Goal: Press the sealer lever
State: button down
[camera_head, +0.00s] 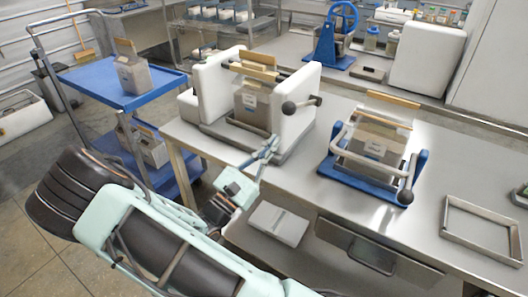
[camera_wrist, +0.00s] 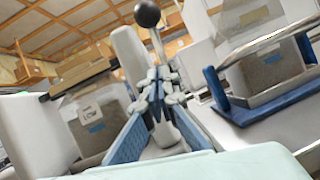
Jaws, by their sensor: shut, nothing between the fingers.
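The sealer (camera_head: 212,92) is a white two-sided machine on the steel table, with a grey bag (camera_head: 252,105) between its walls. Its lever (camera_head: 304,102) sticks out from the right wall and ends in a black ball knob (camera_head: 289,107). My gripper (camera_head: 270,146) is shut and empty, in front of and below the knob in the head view. In the wrist view, the shut fingertips (camera_wrist: 160,80) overlap the lower part of the lever rod, with the black knob (camera_wrist: 148,14) above them. I cannot tell whether they touch it.
A blue-framed device (camera_head: 362,178) holding another bag stands to the right, with its own dark-knobbed handle (camera_head: 405,196). A metal frame (camera_head: 482,229) lies at the table's right. A blue cart (camera_head: 90,83) stands at left. The tabletop between sealer and blue device is clear.

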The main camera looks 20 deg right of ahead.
aim_at(288, 112)
jog(key=w+d+r, duration=0.2)
jog(key=d+r, duration=0.2)
jog(key=r, duration=0.1)
jog(key=shift+d+r+p, duration=0.2)
jog(key=shift+d+p, duration=0.2)
jog(key=shift+p, duration=0.05)
notch_tip(288, 112, up, 2)
jog(key=p, duration=0.4)
jog(key=shift+w+d+r+y, duration=0.1)
jog(key=shift+d+y, duration=0.05)
jog(key=shift+y, duration=0.25)
jog(key=p, duration=0.2)
jog(key=r+y+p, duration=0.1)
jog(key=r+g+p, duration=0.1)
jog(key=p, duration=0.1)
jog(key=shift+w+d+r+y+p, duration=0.15)
jog(key=shift+w+d+y+p, duration=0.15)
jog(key=shift+d+y+p, duration=0.1)
jog(key=shift+a, duration=0.1)
